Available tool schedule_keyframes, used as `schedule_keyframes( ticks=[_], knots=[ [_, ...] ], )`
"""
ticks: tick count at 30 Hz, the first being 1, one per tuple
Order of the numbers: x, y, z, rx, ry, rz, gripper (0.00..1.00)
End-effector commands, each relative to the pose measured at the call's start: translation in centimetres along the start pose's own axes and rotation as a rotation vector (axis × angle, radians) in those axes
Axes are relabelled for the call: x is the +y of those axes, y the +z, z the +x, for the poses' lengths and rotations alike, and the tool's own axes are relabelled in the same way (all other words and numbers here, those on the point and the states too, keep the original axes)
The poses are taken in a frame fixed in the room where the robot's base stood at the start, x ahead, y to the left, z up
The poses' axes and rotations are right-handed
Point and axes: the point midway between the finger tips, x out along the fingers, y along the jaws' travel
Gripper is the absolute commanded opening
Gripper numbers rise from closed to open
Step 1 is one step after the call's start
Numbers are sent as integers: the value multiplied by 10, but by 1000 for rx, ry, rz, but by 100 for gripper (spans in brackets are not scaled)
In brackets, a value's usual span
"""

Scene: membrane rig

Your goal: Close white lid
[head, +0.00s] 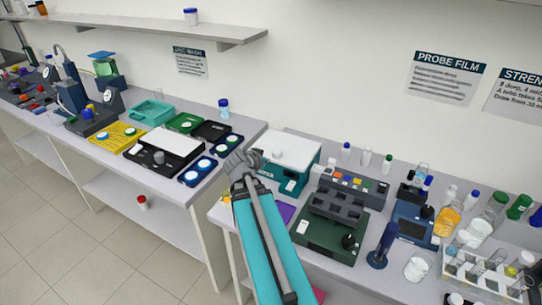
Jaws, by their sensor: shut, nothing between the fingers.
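A teal box (296,183) stands at the left end of the right-hand bench. Its white lid (291,150) appears to lie flat across its top; I cannot tell whether a small gap is left. A small round grey spot shows on the lid near its left side. My gripper (252,155) is at the left edge of this box, shut and empty. It is small and partly hidden by my own wrist, and I cannot tell whether it touches the lid.
The left bench holds a black tray with a white panel (172,140), a yellow tray (117,137) and blue holders (197,172). Right of the teal box are a dark green rack (330,228), a blue device (412,225) and several bottles. A shelf (170,33) hangs above.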

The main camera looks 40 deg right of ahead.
Motion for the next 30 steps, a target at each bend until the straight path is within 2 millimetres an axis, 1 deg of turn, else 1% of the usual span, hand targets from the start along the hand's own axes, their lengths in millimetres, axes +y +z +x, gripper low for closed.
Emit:
schedule_keyframes(
  ticks=[1,6,26,30],
  knots=[
    [-1,6,-3,0,-1,0,0],
    [-3,12,-9,0,-1,0,0],
    [-2,12,-9,0,2,1,0],
    [-6,17,-12,-15,-2,-12,0]
  ],
)
